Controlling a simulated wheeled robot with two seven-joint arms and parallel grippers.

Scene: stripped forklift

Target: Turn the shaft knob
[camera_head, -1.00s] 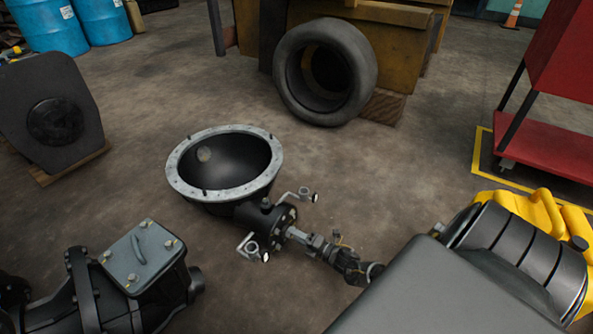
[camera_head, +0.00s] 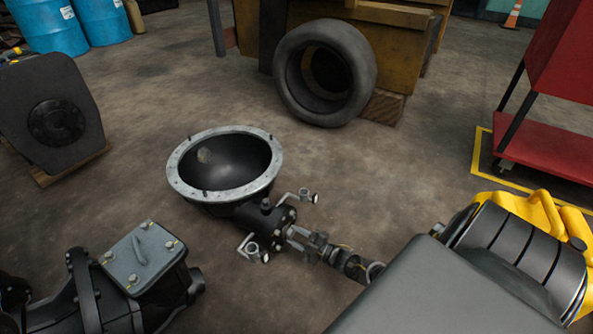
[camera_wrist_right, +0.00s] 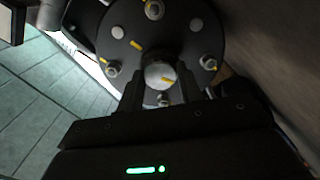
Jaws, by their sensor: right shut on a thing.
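A dark bell-shaped housing with a pale bolted rim (camera_head: 181,187) lies on the floor in the middle of the head view. A black flanged hub (camera_head: 262,216) sticks out of its near right side. In the right wrist view the round flange (camera_wrist_right: 175,40) fills the top, with bolts and yellow marks. My left gripper is not in view.
A black gearbox-like part with a grey cover (camera_head: 142,258) lies at lower left. A dark grey part (camera_head: 482,290) and a yellow-and-black part (camera_head: 525,250) fill the lower right. A tire (camera_head: 290,85) stands behind, and a red cart (camera_head: 540,140) stands right.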

